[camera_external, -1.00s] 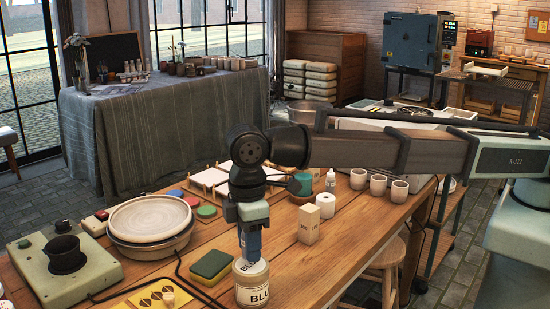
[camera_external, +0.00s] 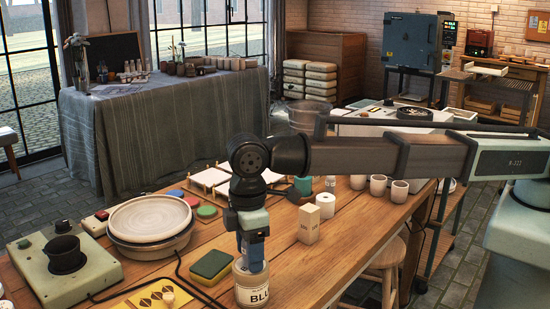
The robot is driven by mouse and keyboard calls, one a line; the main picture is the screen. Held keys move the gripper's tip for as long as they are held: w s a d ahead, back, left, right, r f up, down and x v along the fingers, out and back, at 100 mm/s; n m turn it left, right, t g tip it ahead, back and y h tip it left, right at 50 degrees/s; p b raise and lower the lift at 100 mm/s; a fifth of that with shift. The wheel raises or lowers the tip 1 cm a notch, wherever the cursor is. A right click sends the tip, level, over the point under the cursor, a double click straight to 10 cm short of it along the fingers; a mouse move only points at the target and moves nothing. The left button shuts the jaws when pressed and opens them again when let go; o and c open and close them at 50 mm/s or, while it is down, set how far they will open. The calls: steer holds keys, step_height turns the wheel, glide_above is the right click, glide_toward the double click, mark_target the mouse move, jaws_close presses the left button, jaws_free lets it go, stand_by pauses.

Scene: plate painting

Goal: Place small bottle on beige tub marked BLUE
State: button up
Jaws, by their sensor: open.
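The beige tub (camera_external: 252,292) stands on the wooden table near the front edge, its label partly readable as "BLU". My gripper (camera_external: 251,262) points straight down directly over the tub, its tip overlapping the lid in the picture. The gripper is open. A blue shape shows at its lower end; I cannot tell whether this is only the fingers or also a thing between them. A small white bottle (camera_external: 330,184) stands farther back on the table, partly hidden by my arm. I cannot tell whether the fingers touch the tub's lid.
A green and yellow sponge (camera_external: 211,267) lies left of the tub. A pale box (camera_external: 309,224) and a white roll (camera_external: 325,205) stand to the right. Several white cups (camera_external: 399,192) stand farther back. A potter's wheel (camera_external: 150,219) is at the left. The table right of the tub is clear.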

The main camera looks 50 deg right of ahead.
steer(key=shift+r, duration=0.1)
step_height(320, 180, up, 12)
steer(key=shift+r, duration=0.1)
stand_by(0.4)
